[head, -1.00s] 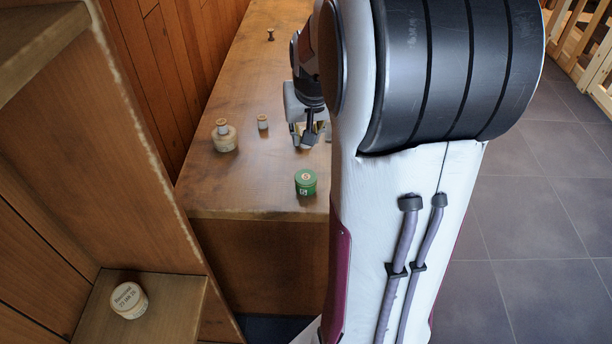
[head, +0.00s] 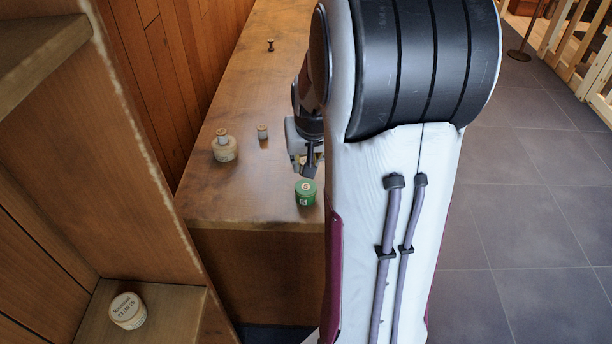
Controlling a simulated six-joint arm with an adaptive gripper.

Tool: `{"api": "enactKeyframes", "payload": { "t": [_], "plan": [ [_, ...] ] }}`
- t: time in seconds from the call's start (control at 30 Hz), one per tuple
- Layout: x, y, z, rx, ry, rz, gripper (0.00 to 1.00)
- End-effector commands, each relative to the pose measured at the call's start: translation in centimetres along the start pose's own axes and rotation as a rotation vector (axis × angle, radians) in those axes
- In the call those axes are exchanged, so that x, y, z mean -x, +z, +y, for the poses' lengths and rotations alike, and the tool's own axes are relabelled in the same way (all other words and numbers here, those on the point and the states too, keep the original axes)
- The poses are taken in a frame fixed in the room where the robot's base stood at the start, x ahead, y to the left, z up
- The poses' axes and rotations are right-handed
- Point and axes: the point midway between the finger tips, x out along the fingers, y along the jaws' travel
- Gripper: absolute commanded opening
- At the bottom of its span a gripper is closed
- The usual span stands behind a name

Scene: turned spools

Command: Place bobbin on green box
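The green box (head: 306,196), a small round tin with pale markings, stands near the front edge of the wooden worktop. My gripper (head: 308,170) is just behind and above it in the picture, partly hidden by my arm. Its fingers are too small and covered to tell whether they are open or hold anything. A small spool with a brown top and pale body (head: 263,132) stands to the left of my gripper. A darker spool (head: 270,45) stands far back. Another spool-like piece (head: 222,136) sits on top of a squat cream container (head: 225,152). Which one is the bobbin is unclear.
A lidded cream jar (head: 128,310) stands on a low shelf at lower left. My arm hides the worktop's right side.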

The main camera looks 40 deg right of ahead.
Motion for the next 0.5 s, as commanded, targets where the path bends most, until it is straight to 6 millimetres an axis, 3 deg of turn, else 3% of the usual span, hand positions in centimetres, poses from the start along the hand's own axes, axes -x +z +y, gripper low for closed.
{"api": "enactKeyframes", "payload": {
  "t": [0.5],
  "plan": [
    [-1.03, 0.41, 0.01, 0.000, 0.000, 0.000, 0.09]
  ]
}}
